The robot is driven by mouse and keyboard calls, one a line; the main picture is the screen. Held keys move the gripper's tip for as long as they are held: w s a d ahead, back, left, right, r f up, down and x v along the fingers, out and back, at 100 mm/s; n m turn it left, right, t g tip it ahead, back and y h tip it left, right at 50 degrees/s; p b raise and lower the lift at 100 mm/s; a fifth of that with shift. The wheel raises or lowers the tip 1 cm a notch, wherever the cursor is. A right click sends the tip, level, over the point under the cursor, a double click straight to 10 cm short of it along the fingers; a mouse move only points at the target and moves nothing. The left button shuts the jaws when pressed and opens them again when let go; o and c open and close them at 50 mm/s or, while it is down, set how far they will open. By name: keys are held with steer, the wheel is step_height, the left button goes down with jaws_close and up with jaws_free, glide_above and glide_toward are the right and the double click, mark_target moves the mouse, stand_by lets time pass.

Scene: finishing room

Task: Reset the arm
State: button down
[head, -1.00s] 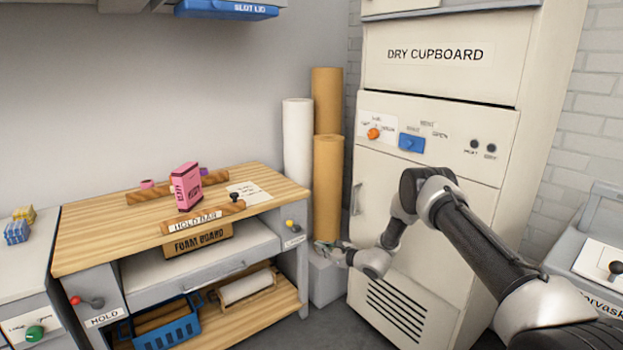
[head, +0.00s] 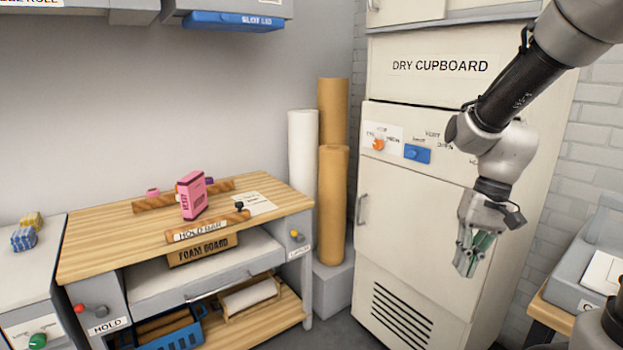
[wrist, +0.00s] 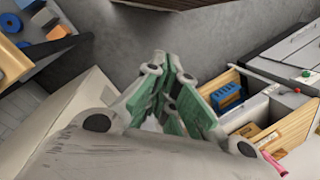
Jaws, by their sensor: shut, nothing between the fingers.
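My gripper (head: 466,266) hangs pointing down in front of the dry cupboard's lower door in the head view. Its green-padded fingers are shut with nothing between them. The fingers also show in the wrist view (wrist: 168,112), above the grey floor. My arm comes in from the upper right of the head view and bends down at the elbow. The gripper appears clear of the bench and everything on it.
The dry cupboard (head: 408,220) stands behind my gripper. A wooden bench (head: 110,232) at left holds a pink box (head: 192,195) by the hold bar (head: 208,227). Paper rolls (head: 333,200) stand between bench and cupboard. A grey unit (head: 585,270) is at right.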

steer(key=s+d+r+n+t+h, duration=0.1)
steer(key=s+d+r+t, duration=0.4)
steer(key=s+r, duration=0.5)
steer(key=shift+s+d+r+n+t+h, duration=0.15)
steer(key=shift+d+r+n+t+h, duration=0.15)
steer(key=shift+d+r+h, duration=0.35)
steer(key=shift+a+f, duration=0.1)
steer(key=shift+a, duration=0.05)
